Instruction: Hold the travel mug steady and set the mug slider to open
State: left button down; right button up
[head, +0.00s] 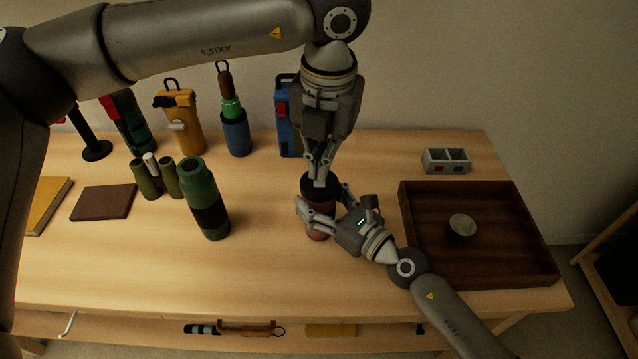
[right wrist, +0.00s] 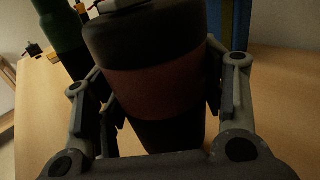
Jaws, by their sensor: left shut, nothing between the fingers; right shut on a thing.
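The travel mug (head: 318,226) stands on the table, reddish-brown with a black lid (head: 318,187). In the right wrist view the mug (right wrist: 155,95) fills the space between the fingers, dark at top and bottom with a red-brown band. My right gripper (head: 320,212) is shut on the mug's body from the right. My left gripper (head: 318,182) points down from above and is shut and empty, its tips at the lid's top. The mug slider is hidden or too small to make out under the left fingertips.
A dark wooden tray (head: 420,270) with a round grey lid (head: 461,228) is at right. A grey two-cell box (head: 446,160) stands behind it. A green bottle (head: 204,200) and binoculars (head: 157,178) are left of the mug.

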aim_at(319, 193)
pick_arm(q)
jog(key=shift+w+a+f+n+t+h, duration=0.1)
jog(key=shift+w+f+n+t, duration=0.4)
jog(key=shift+f, duration=1)
jog(key=shift+w+a+f+n+t+h, duration=0.1)
jog(key=shift+w+f+n, duration=0.45)
jog(key=shift+f, duration=0.9)
jog(key=shift+w+f+n+t+h, duration=0.1)
jog(key=shift+w+f+n+t, duration=0.15)
jog(key=shift+f+n, duration=0.9)
jog(key=shift+f+m, duration=0.35)
jog(key=shift+m, duration=0.05)
